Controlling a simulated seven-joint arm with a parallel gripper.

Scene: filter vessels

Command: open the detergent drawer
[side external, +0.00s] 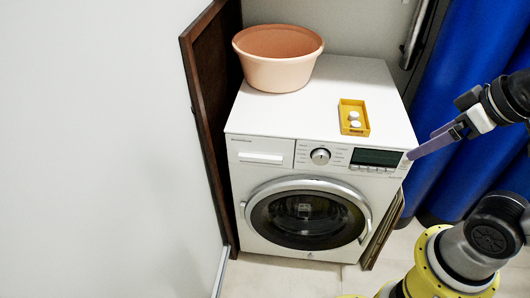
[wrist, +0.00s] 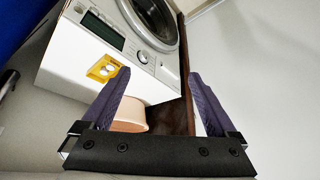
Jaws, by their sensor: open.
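The detergent drawer (side external: 261,157) is a white panel with a wide handle at the upper left of the washing machine's front. It looks closed, flush with the front. The white washing machine (side external: 243,198) has a round door, a knob and a dark display; its front also shows in the wrist view (wrist: 97,48), seen upside down. My gripper (side external: 409,157) is at the right of the machine, near the display's right end, well away from the drawer. Its two purple fingers are apart and empty in the wrist view (wrist: 160,85).
A peach basin (side external: 278,72) and a yellow tray (side external: 353,118) with white tablets stand on the machine's top. A dark wooden panel (side external: 214,100) stands close at the machine's left. A blue curtain (side external: 460,60) hangs at the right. Floor shows in front of the machine.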

